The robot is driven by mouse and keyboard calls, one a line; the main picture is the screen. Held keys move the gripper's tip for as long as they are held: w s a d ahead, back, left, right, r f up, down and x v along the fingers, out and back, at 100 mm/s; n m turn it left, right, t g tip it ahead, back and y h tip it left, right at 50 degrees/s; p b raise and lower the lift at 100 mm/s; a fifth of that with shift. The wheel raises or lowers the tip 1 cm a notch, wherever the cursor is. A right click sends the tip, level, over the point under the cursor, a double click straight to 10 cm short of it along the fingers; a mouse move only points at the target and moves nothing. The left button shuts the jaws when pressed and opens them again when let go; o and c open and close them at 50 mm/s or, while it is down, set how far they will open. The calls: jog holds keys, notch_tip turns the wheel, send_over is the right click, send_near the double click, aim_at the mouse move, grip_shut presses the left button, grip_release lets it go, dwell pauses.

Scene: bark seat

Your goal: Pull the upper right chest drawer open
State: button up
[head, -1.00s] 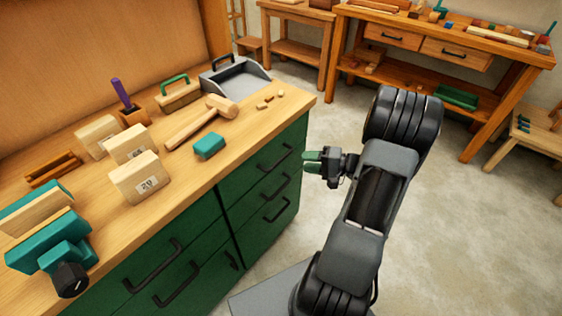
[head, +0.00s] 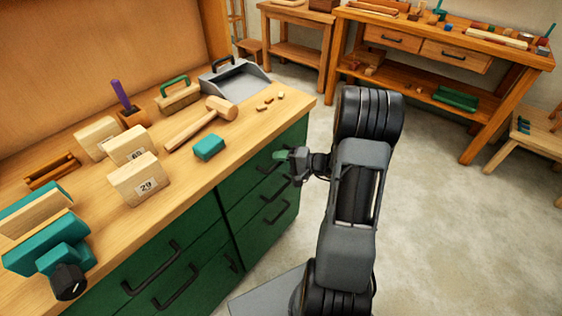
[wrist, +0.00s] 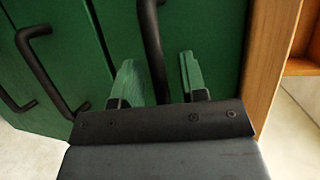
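The green chest (head: 205,215) stands under the wooden worktop. Its upper right drawer (head: 243,184) looks shut, flush with the front, and has a dark bar handle (head: 266,168). My gripper (head: 282,156) is at this handle, partly covering it in the head view. In the wrist view my gripper (wrist: 160,78) has its two green fingers apart, with the upper drawer's handle (wrist: 153,45) running between them.
Lower drawer handles (head: 272,190) lie just below my gripper. The worktop (head: 250,128) edge is close above, carrying a mallet (head: 205,122), a teal block (head: 209,147) and a grey dustpan (head: 235,80). The floor (head: 440,220) to the right is clear.

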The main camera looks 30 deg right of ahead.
grip_shut()
dwell(0.4)
